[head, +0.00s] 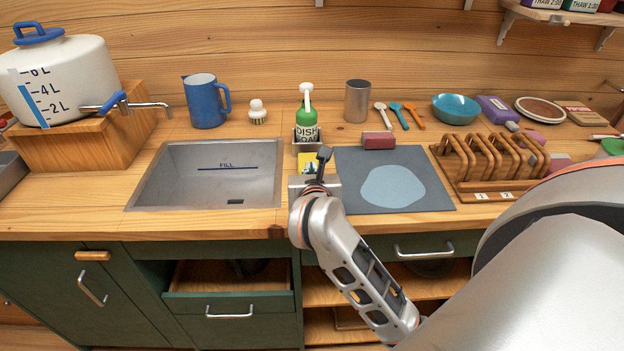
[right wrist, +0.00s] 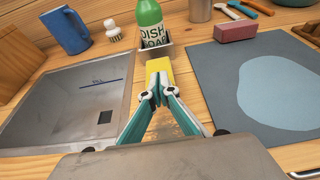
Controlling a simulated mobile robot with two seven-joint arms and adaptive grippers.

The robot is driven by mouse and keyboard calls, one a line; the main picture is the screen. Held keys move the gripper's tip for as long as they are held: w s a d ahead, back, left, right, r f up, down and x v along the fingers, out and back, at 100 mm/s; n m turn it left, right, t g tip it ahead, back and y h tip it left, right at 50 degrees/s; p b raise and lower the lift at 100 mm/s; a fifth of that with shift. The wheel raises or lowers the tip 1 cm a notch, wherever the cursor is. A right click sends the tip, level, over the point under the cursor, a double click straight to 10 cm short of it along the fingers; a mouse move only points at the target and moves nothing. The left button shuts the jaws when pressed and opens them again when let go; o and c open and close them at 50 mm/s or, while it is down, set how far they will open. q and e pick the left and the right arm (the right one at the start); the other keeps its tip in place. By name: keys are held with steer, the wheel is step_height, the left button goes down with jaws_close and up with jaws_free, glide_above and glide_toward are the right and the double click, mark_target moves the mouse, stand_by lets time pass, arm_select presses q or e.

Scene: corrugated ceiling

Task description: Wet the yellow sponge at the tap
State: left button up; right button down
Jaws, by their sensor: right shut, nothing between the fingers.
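The yellow sponge (head: 306,163) lies on the wooden counter just in front of the dish soap holder, partly hidden by my right gripper in the head view. It also shows in the right wrist view (right wrist: 159,66), just beyond the fingertips. My right gripper (head: 322,158) is shut and empty, its teal fingers meeting at the tips (right wrist: 154,96) close to the sponge's near end. I cannot tell whether they touch it. The tap (head: 143,106) sticks out from the white water tank (head: 75,75) at the left, towards the sink (head: 160,190). My left gripper is out of view.
The green dish soap bottle (head: 306,122) stands behind the sponge. A grey mat (head: 435,195) with a pinkish-red block (head: 378,140) lies to the right. A blue jug (head: 205,102) and a white brush (head: 257,112) stand behind the sink. A drawer (head: 228,300) below is partly open.

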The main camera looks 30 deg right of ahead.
mark_target(310, 158)
steer(key=w+d, duration=0.1)
steer(key=w, duration=0.1)
steer(key=w+d, duration=0.1)
steer(key=w, duration=0.1)
steer(key=shift+d+r, duration=0.1)
steer(key=shift+d, duration=0.25)
steer(key=shift+w+d+f, duration=0.1)
steer(key=shift+w+f, duration=0.2)
steer(key=shift+f, duration=0.45)
steer(key=shift+s+f, duration=0.1)
steer(key=shift+f, duration=0.1)
